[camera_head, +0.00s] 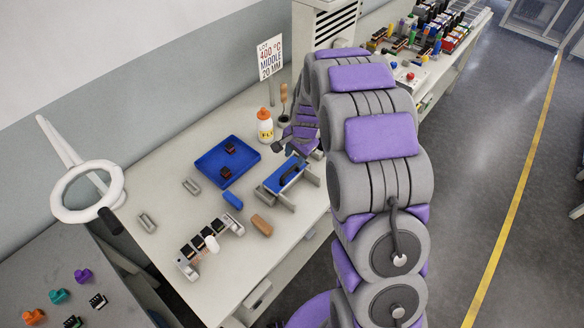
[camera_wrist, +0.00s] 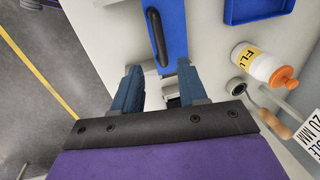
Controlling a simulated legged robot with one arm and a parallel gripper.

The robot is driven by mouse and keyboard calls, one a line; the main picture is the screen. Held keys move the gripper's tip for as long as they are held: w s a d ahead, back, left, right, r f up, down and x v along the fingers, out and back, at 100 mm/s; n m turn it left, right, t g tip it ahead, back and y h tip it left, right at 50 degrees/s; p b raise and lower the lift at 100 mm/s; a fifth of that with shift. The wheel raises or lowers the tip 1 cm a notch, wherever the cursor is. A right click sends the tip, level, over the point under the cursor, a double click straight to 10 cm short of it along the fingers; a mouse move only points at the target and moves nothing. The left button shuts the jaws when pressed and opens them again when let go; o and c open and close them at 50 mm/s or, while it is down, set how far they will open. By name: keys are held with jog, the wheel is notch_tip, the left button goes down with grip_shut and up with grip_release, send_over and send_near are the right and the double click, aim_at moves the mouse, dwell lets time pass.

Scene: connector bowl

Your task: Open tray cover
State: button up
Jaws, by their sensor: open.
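The tray cover (camera_head: 285,176) is a flat blue plate with a dark handle (camera_head: 291,172) along its top. It lies on a grey holder on the bench, to the right of the blue tray. The cover (camera_wrist: 175,12) and its black bar handle (camera_wrist: 155,38) also show at the top of the wrist view. My gripper (camera_head: 284,148) hangs above the bench just behind the cover. In the wrist view its two blue-grey fingers (camera_wrist: 158,76) are spread apart with nothing between them. The handle lies beyond the fingertips, roughly in line with the gap. What lies under the cover is hidden.
An open blue tray (camera_head: 212,176) holds dark blocks. A white flux bottle (camera_head: 265,127) with an orange cap stands beside my gripper. A small blue block (camera_head: 233,200), a brown block (camera_head: 262,225) and a connector fixture (camera_head: 204,249) lie in front. The bench's left side is mostly clear.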

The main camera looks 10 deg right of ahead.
aim_at(291, 170)
jog(key=f, duration=0.4)
jog(key=w+a+f, duration=0.1)
jog(key=f, duration=0.1)
jog(key=shift+a+b, duration=0.1)
jog(key=shift+b, duration=0.25)
jog(key=shift+w+f, duration=0.15)
jog(key=shift+f, duration=0.5)
grip_shut()
